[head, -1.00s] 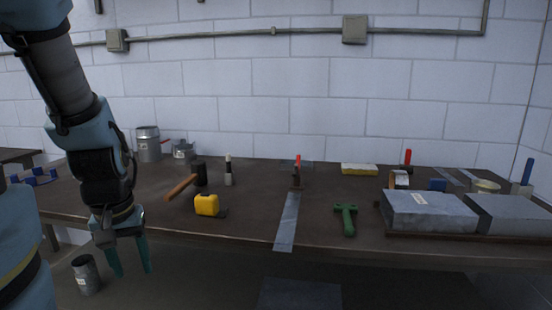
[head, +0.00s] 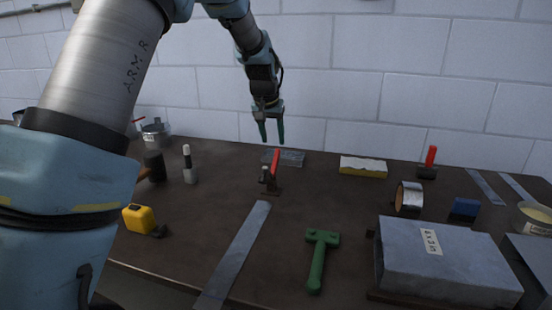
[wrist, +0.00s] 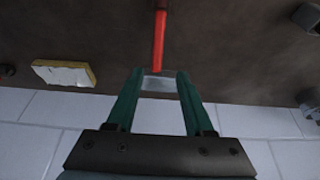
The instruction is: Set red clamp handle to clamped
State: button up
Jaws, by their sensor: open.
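The red clamp handle (head: 275,164) stands nearly upright, tilted a little, on a small dark toggle clamp (head: 268,183) at the middle of the bench. My gripper (head: 272,138) is open and empty. It points down in the air above the handle and seems a little behind it, toward the wall. In the wrist view the red handle (wrist: 159,42) lies just beyond the open green fingertips (wrist: 158,74), apart from them. The clamp's base is out of sight in that view.
A metal strip (head: 236,255) and a green T-handled tool (head: 319,258) lie in front of the clamp. A grey plate (head: 290,158) lies behind it.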

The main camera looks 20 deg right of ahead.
aim_at(277, 151)
jog(key=p+x, duration=0.1)
jog(key=x, duration=0.5)
jog(key=d+p+x, duration=0.1)
jog(key=x, duration=0.2)
jog(key=shift+w+d+p, duration=0.1)
jog(key=shift+w+p, duration=0.15)
jog(key=shift+p, duration=0.1)
jog(key=shift+w+d+f, duration=0.1)
jog(key=shift+w+f, duration=0.05)
jog(key=shift+f, duration=0.5)
grip_shut()
dwell(0.4)
